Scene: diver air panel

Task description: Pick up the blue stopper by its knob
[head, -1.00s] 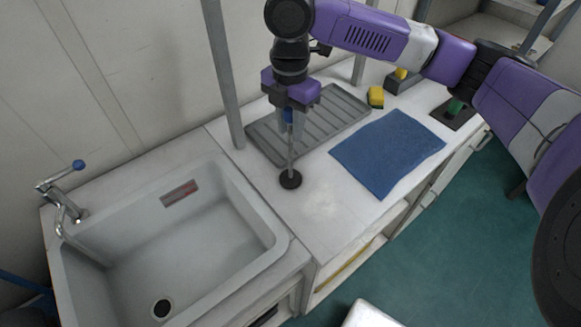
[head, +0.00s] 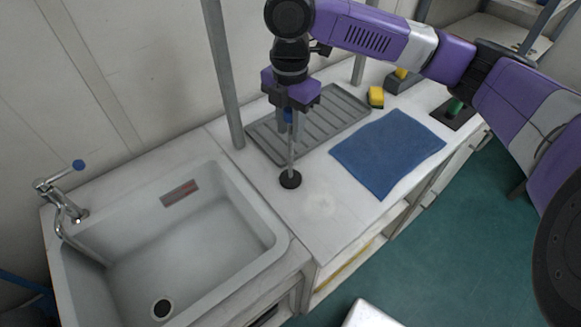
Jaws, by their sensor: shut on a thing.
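The blue stopper (head: 290,179) shows as a round black disc at the foot of a thin pale rod, with a blue part at the top. It is upright over the white counter, between the sink and the blue cloth. My gripper (head: 289,117) points down and is shut on the blue knob at the top of the rod. The fingers partly hide the knob. I cannot tell whether the disc touches the counter or hangs just above it.
A grey ribbed drainer (head: 335,122) lies behind my gripper. The sink (head: 165,245) is at left, and a grey post (head: 224,75) stands close by.

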